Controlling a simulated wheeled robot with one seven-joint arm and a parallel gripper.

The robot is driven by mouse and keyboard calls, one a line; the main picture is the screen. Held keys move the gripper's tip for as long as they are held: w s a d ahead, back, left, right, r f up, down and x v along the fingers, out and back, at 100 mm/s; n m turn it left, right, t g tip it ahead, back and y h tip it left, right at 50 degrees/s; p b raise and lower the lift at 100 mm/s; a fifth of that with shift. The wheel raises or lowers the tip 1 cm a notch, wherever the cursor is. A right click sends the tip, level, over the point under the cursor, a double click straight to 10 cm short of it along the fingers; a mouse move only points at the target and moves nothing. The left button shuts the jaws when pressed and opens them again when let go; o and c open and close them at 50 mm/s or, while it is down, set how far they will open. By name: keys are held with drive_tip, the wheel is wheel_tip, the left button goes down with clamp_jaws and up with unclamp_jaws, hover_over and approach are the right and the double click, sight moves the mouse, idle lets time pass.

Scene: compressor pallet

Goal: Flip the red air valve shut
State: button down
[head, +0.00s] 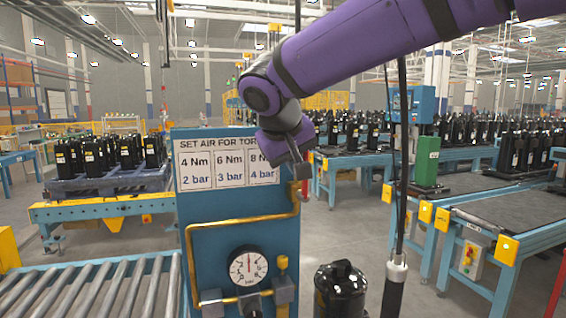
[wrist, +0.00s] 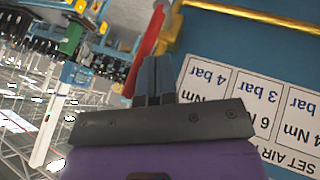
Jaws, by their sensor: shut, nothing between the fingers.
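The red air valve's lever (wrist: 149,37) shows in the wrist view as a long red bar beside the brass pipe, running along the left side of my fingers. Its lower part is partly hidden behind them. My gripper (wrist: 158,62) is shut and empty, its fingertips close to the lever; I cannot tell whether they touch. In the head view my gripper (head: 299,168) is at the right edge of the blue panel (head: 240,222), by the sign's right end.
A brass pipe (head: 188,252) runs around the panel front, with a pressure gauge (head: 248,266) low on it. The torque sign (head: 226,165) is at the top. A black compressor (head: 340,290) stands right of the panel, and a roller conveyor (head: 95,290) lies left.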

drive_tip(key=shift+w+d+r+y, duration=0.1)
drive_tip(key=shift+w+d+y, duration=0.1)
drive_tip(key=shift+d+y, duration=0.25)
idle(0.5)
drive_tip(key=w+d+f+m+g+y, duration=0.2)
drive_tip(key=d+y, duration=0.7)
drive_tip(key=y, duration=0.5)
wheel_tip(320, 180, down, 3)
drive_tip(key=shift+w+d+f+m+g, duration=0.2)
drive_tip(key=shift+w+d+m+g, duration=0.15)
drive_tip(key=shift+m+g, duration=0.65)
drive_tip(key=shift+f, duration=0.3)
drive_tip(key=a+r+v, duration=0.1)
drive_tip(key=r+v, duration=0.1)
drive_tip(key=v, duration=1)
drive_tip(key=shift+s, duration=0.25)
